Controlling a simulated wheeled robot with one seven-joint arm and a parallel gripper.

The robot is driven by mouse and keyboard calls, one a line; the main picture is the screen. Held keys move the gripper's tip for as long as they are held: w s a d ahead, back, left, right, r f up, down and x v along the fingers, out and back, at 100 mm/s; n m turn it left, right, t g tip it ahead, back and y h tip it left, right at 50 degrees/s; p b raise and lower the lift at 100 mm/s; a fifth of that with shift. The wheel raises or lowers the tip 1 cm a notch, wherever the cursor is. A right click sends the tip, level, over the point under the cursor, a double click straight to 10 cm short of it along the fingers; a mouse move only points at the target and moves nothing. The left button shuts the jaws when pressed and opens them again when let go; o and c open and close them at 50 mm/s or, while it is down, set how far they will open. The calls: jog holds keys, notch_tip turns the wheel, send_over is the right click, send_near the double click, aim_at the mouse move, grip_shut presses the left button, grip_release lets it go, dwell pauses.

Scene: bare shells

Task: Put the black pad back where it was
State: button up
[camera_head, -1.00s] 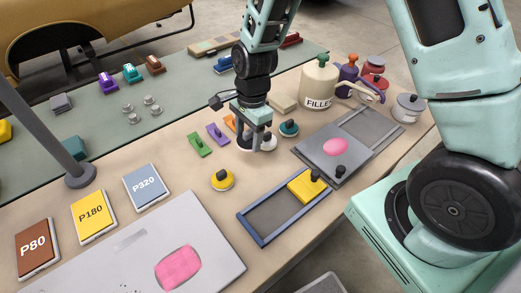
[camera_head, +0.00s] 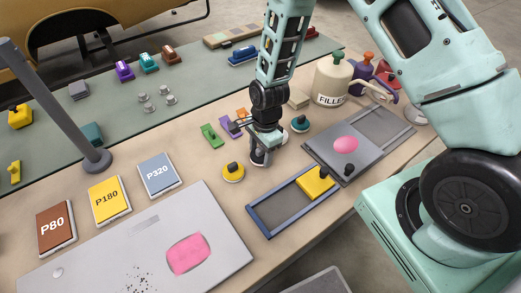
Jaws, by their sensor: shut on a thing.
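My gripper (camera_head: 260,158) is low over the middle of the tan bench, behind and to the right of the round yellow pad with a dark knob (camera_head: 233,173). Its pale fingers are shut on a small dark thing, which I take to be the black pad. The fingers and wrist hide most of it, and I cannot tell whether it touches the bench. A round teal pad (camera_head: 300,124) stands to the right of the gripper.
Green (camera_head: 211,135) and purple (camera_head: 229,128) scrapers lie behind-left of the gripper. A blue-framed tray (camera_head: 252,213) with a yellow block (camera_head: 317,182) lies in front-right. A grey board (camera_head: 325,150) with pink filler and the filler bottle (camera_head: 331,80) are right. Sanding sheets (camera_head: 109,203) lie left.

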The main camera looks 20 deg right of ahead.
jog(key=shift+f, duration=0.2)
jog(key=o, duration=0.9)
jog(key=shift+o, duration=0.2)
jog(key=shift+r, duration=0.15)
notch_tip(320, 180, up, 12)
jog(key=d+b, duration=0.1)
jog(key=b, duration=0.2)
jog(key=s+a+r+n, duration=0.3)
jog(key=s+r+n, duration=0.3)
jog(key=s+n, duration=0.5)
jog(key=s+a+r+n, duration=0.4)
jog(key=s+r+n, duration=0.3)
jog(key=s+n, duration=0.4)
jog(key=shift+a+n+h, duration=0.15)
jog(key=shift+n+h, duration=0.25)
jog(key=shift+n, duration=0.4)
